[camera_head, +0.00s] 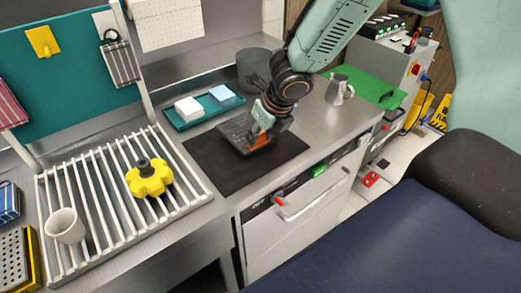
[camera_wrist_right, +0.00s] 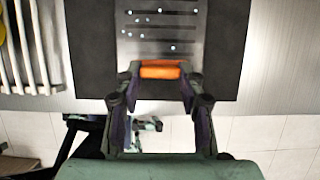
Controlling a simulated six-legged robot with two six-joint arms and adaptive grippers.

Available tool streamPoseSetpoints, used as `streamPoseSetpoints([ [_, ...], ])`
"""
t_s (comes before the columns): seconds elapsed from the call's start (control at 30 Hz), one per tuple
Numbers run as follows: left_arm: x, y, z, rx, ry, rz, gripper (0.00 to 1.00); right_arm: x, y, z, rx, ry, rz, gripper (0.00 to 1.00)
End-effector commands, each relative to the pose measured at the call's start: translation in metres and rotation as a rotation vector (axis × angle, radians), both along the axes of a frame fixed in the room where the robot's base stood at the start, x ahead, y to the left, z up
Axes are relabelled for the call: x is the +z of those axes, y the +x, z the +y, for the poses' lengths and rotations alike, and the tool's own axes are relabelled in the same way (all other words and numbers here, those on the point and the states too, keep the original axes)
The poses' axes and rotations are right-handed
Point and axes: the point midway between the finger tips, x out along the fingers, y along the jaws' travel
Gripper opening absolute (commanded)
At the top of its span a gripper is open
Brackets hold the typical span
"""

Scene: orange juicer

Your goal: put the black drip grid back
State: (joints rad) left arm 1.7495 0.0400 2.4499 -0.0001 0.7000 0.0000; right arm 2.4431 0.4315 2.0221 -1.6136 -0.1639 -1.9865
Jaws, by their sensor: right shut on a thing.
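The black drip grid (camera_head: 235,130) is a dark rectangular slab with an orange grip tab. It is over the black mat (camera_head: 215,172) on the steel counter; I cannot tell whether it touches the mat. My right gripper (camera_head: 261,138) comes down from above and is shut on the orange tab. In the right wrist view the tab (camera_wrist_right: 160,71) sits between the two fingertips of my right gripper (camera_wrist_right: 160,76), and the drip grid (camera_wrist_right: 160,35) extends beyond it with small pale spots on it. My left gripper is not in view.
A teal tray (camera_head: 204,120) with a white and a blue block lies behind the mat. A dark pot (camera_head: 254,68) and a metal jug (camera_head: 339,89) stand further back. A white rack (camera_head: 110,222) with a yellow knob (camera_head: 149,181) and a cup (camera_head: 65,226) is at left.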

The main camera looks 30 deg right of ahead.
Motion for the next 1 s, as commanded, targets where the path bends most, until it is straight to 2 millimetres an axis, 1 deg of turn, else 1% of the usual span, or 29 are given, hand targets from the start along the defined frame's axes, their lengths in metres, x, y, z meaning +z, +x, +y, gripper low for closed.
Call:
streamPoseSetpoints([
  [0.17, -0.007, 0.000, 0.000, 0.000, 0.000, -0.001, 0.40, -0.008, 0.002, 0.000, 0.001, -0.002, -0.001, 0.06],
  [0.43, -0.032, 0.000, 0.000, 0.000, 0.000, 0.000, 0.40, -0.036, 0.003, 0.000, 0.002, -0.001, -0.001, 0.06],
  [0.5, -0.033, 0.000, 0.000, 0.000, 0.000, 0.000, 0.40, -0.038, 0.003, 0.000, 0.001, 0.000, -0.001, 0.06],
  [0.73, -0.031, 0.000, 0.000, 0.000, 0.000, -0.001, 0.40, -0.036, 0.003, 0.000, 0.001, 0.000, -0.001, 0.06],
  [0.93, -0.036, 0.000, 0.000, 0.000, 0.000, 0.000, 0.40, -0.042, 0.003, 0.000, 0.001, 0.000, -0.001, 0.06],
  [0.97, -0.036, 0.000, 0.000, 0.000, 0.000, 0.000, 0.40, -0.042, 0.003, 0.000, 0.001, 0.000, -0.001, 0.40],
  [1.0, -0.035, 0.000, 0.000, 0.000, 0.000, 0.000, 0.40, -0.041, 0.003, 0.000, 0.001, 0.000, -0.001, 0.44],
])
